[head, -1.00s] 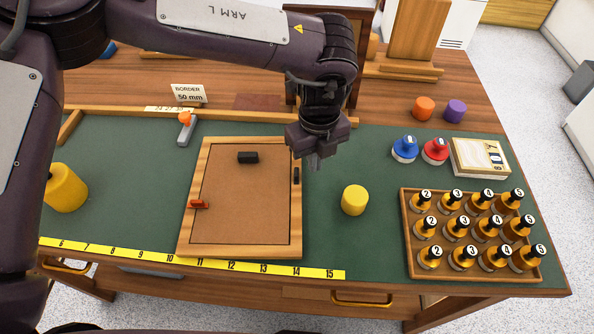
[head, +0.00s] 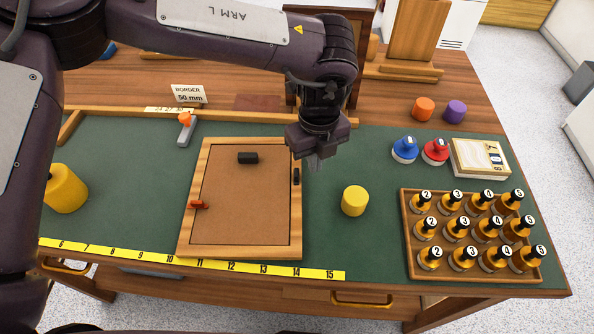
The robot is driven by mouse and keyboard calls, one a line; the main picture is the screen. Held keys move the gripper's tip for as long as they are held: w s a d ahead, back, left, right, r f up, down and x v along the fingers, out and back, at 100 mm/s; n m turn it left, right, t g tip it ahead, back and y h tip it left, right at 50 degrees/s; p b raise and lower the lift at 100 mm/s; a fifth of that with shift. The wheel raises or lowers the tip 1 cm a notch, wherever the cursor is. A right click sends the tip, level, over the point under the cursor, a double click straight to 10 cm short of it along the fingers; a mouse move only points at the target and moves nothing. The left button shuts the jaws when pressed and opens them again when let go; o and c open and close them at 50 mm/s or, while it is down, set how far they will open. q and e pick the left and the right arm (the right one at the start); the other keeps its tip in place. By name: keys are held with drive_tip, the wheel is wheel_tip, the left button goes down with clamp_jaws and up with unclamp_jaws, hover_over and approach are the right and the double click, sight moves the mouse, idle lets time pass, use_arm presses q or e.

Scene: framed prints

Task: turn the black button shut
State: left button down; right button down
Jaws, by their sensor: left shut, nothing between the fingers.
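A wooden picture frame (head: 187,232) lies face down on the green mat, with a brown backing board (head: 245,200) in it. The black button (head: 296,177) sits on the frame's right bar, its length along the bar and not across the board. A red button (head: 199,204) on the left bar points inward over the board's edge. A black block (head: 248,157) lies on the board near its top. My left gripper (head: 315,163) is shut and empty, pointing down just right of the black button, apart from it in the picture. My right gripper is not in view.
A yellow cylinder (head: 355,200) stands right of the frame, and a larger one (head: 65,188) at the left. A wooden tray (head: 408,262) of numbered bottles is at the right. A yellow ruler strip (head: 317,272) runs along the front. Mat between frame and tray is mostly clear.

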sight(295, 174)
use_arm(q)
drive_tip(key=shift+f, duration=0.1)
idle(0.6)
drive_tip(key=shift+f+b, duration=1.25)
drive_tip(key=shift+f, duration=0.65)
drive_tip(key=shift+s+a+p, duration=0.15)
drive_tip(key=shift+a+p, duration=0.35)
drive_tip(key=shift+a, duration=1.55)
idle(0.3)
drive_tip(key=shift+s+a, duration=0.25)
drive_tip(key=shift+s, duration=0.1)
idle(0.5)
drive_tip(key=shift+r, duration=0.1)
drive_tip(key=shift+r+p, duration=2.9)
drive_tip(key=shift+r, duration=0.55)
drive_tip(key=shift+f, duration=0.1)
